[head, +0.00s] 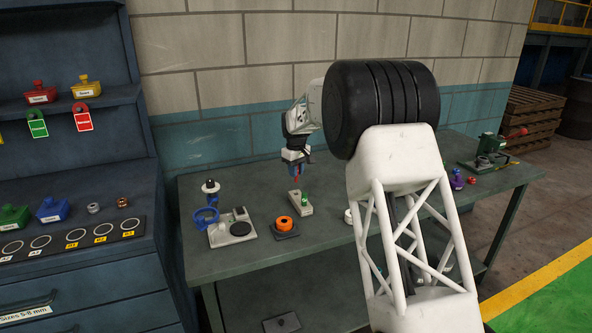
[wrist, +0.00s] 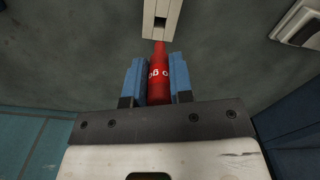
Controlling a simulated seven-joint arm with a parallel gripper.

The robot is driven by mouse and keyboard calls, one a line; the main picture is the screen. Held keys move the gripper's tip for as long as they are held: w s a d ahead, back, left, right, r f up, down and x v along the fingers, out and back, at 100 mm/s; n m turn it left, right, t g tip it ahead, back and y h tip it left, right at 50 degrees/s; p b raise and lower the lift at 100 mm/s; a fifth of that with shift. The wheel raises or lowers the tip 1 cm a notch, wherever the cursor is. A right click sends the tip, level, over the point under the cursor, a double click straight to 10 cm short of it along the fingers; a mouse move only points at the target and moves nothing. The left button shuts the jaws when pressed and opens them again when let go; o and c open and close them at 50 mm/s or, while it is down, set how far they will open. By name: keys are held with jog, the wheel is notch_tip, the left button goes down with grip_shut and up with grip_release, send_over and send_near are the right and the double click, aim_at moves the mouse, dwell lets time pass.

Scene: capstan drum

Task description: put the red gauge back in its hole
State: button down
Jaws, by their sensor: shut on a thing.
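My gripper (head: 297,168) is shut on the red gauge (wrist: 158,80), which sits between the blue fingers in the wrist view. In the head view the red gauge (head: 297,181) points down from the fingers, close to a pale block (head: 300,209) on the bench. A green gauge (head: 304,198) stands upright in that block. I cannot tell whether the tip touches the block.
An orange ring on a dark base (head: 284,226) and a grey fixture plate (head: 233,232) stand near the block. A blue ring stand (head: 206,216) is further left. My arm covers part of the bench (head: 262,258) on the right.

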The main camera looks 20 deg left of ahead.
jog(key=shift+f, duration=1.3)
jog(key=shift+f, duration=2.4)
dwell(4.3)
